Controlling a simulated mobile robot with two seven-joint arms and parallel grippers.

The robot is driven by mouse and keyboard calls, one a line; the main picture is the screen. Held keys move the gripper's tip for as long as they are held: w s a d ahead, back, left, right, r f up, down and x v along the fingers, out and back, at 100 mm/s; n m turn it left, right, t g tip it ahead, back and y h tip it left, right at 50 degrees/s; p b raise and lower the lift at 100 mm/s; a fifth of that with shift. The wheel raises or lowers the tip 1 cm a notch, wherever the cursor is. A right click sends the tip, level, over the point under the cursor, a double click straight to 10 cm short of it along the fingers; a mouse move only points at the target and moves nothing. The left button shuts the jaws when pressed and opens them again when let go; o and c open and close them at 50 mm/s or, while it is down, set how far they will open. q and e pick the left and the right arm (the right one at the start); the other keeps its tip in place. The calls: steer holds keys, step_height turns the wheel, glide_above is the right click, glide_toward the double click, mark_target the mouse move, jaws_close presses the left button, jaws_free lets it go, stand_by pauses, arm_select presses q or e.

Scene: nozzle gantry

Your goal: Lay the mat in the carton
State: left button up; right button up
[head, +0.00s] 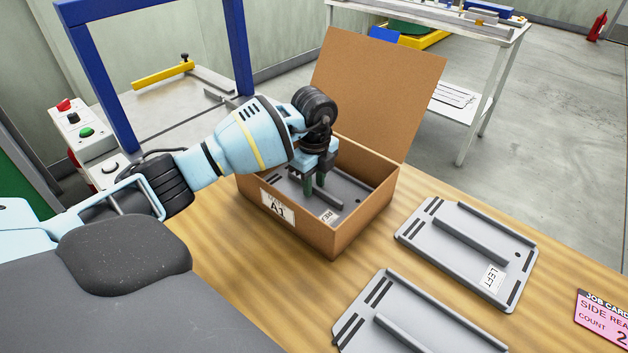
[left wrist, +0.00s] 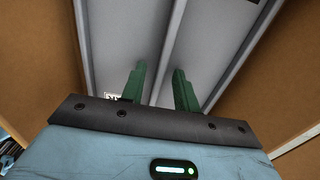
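The carton (head: 333,243), marked A1, stands open on the wooden table with its lid raised at the back. A grey ribbed mat (head: 350,188) lies inside it, its label partly hidden but starting "RE"; the mat also fills the middle of the left wrist view (left wrist: 222,45). My left gripper (head: 314,190) points down into the carton. Its green fingers (left wrist: 160,88) are apart, one on each side of the mat's raised rib, with gaps visible. Two more grey mats lie on the table: one labelled LEFT (head: 440,237), and one (head: 375,302) at the bottom edge, partly cut off.
A pink job card (head: 602,318) reading "SIDE REA" and "COUNT 2" lies at the right, partly cut off. A blue frame (head: 97,75) and a button box (head: 82,132) stand at the left. A white bench (head: 480,55) stands behind the carton.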

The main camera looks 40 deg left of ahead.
mark_target(314, 186)
arm_select(q)
step_height(314, 186, up, 12)
steer(key=shift+r+p, duration=0.15)
steer(key=shift+p, duration=0.2)
stand_by(0.4)
stand_by(0.3)
